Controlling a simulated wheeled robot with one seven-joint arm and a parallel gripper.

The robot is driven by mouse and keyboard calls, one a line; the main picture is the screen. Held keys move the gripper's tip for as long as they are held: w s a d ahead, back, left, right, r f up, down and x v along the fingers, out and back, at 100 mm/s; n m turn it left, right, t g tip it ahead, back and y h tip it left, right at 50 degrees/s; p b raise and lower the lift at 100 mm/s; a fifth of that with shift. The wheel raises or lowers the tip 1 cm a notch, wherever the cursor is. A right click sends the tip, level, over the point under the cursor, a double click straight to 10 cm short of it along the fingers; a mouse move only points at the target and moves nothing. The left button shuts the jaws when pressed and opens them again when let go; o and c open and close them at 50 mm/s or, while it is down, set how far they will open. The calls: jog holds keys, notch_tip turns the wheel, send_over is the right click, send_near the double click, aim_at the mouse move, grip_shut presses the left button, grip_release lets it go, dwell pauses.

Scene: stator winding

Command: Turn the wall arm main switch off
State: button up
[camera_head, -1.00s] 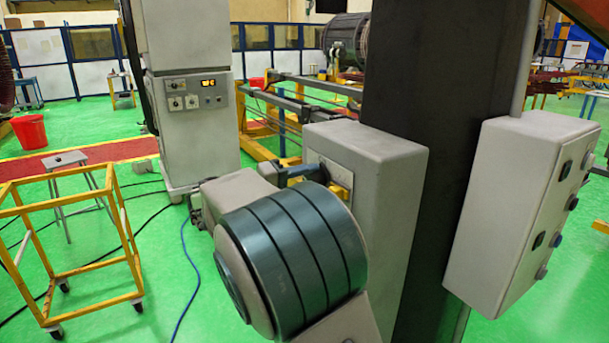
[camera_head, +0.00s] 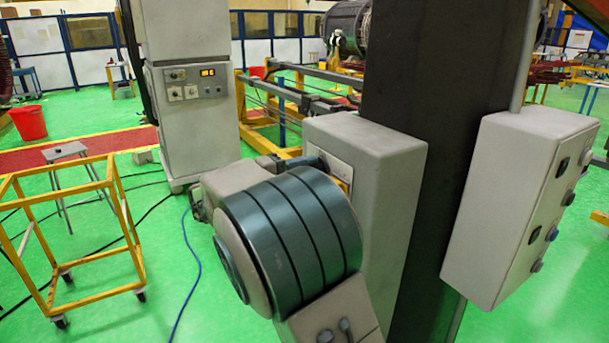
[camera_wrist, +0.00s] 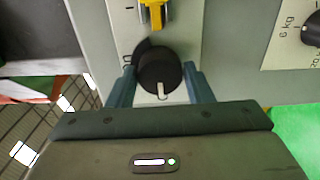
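A round black knob (camera_wrist: 157,65) with a white pointer sits on a pale plate in the wrist view. Its pointer faces down in the picture. A yellow lever (camera_wrist: 153,16) sits just above it, partly cut off by the frame's top edge. I cannot tell which is the task's main switch. My gripper (camera_wrist: 160,85) has one blue finger on each side of the black knob. The fingers are very near its edges; whether they touch it is unclear. In the head view, the grey wall box (camera_head: 385,185) is partly behind my arm, which hides the knob and fingertips.
A second grey box (camera_head: 510,200) with several buttons hangs right of the dark column (camera_head: 435,110). A grey cabinet (camera_head: 187,120) stands behind. A yellow wheeled frame (camera_head: 95,295) and a red bucket (camera_head: 29,123) stand left. A panel with another knob (camera_wrist: 312,29) is at right.

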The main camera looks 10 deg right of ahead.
jog(key=shift+o, duration=1.1)
jog(key=b+v, duration=0.2)
jog(key=v, duration=1.2)
